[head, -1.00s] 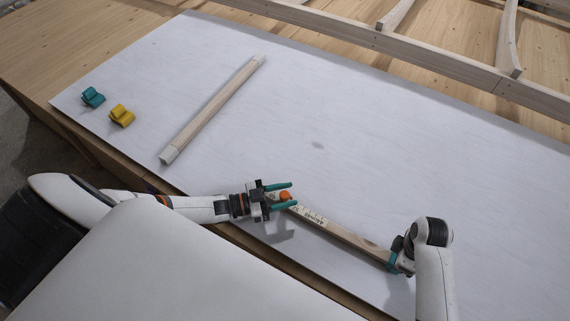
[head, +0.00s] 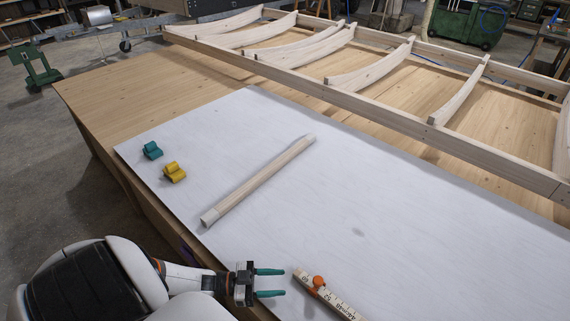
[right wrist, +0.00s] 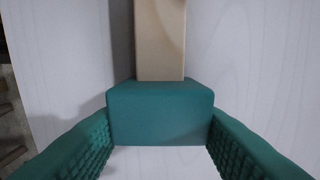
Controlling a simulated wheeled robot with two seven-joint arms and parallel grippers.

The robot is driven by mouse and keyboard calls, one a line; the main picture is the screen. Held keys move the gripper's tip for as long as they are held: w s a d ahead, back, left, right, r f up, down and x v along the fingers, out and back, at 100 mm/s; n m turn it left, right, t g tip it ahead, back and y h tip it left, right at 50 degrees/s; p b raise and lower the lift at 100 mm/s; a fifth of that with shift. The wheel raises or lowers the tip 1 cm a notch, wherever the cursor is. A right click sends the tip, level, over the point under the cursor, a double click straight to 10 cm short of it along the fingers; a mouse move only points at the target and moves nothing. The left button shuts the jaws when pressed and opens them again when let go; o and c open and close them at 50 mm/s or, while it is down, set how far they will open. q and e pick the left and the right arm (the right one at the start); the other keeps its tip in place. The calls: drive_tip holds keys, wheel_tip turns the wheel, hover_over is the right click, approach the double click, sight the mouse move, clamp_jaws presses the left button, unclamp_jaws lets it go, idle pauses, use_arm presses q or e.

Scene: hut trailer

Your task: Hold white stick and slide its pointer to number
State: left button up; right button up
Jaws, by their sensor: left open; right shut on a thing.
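In the right wrist view, my right gripper (right wrist: 160,115) is shut on a teal block (right wrist: 160,108) at the end of the wooden stick (right wrist: 160,40).
Another pale stick with whitish ends (head: 260,180) lies on the white sheet (head: 400,215). Teal (head: 152,150) and yellow (head: 174,172) clips sit at the left. A wooden rib frame (head: 360,105) runs behind. The sheet's middle is clear.

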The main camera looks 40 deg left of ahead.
idle(0.3)
drive_tip(key=o, duration=1.2)
